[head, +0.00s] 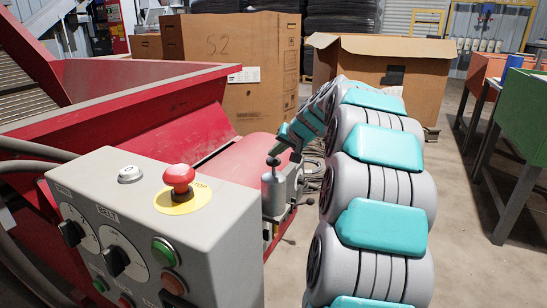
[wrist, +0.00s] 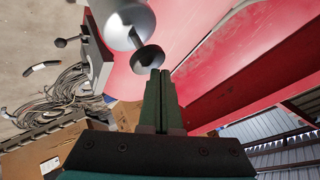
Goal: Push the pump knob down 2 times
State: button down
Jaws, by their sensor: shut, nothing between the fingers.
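The pump is a grey metal cylinder (head: 273,193) with a thin stem and a dark round knob (head: 273,161) on top, beside the red machine in the head view. In the wrist view the black knob (wrist: 149,58) shows at top centre, in front of the silver pump body (wrist: 127,22). My gripper (wrist: 160,72) is shut and empty, its fingertips right at the knob's edge; I cannot tell whether they touch.
A grey control box (head: 150,225) with a red emergency button (head: 179,178) stands left of the pump. The red machine (head: 130,125) lies behind it. Cables (wrist: 65,95) lie on the floor. Cardboard boxes (head: 233,60) stand behind, green and orange bins (head: 520,110) at right.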

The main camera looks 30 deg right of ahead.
aim_at(275, 160)
jog(key=shift+r, duration=0.5)
jog(key=shift+r+p, duration=1.6)
jog(key=shift+r, duration=0.9)
dwell(0.7)
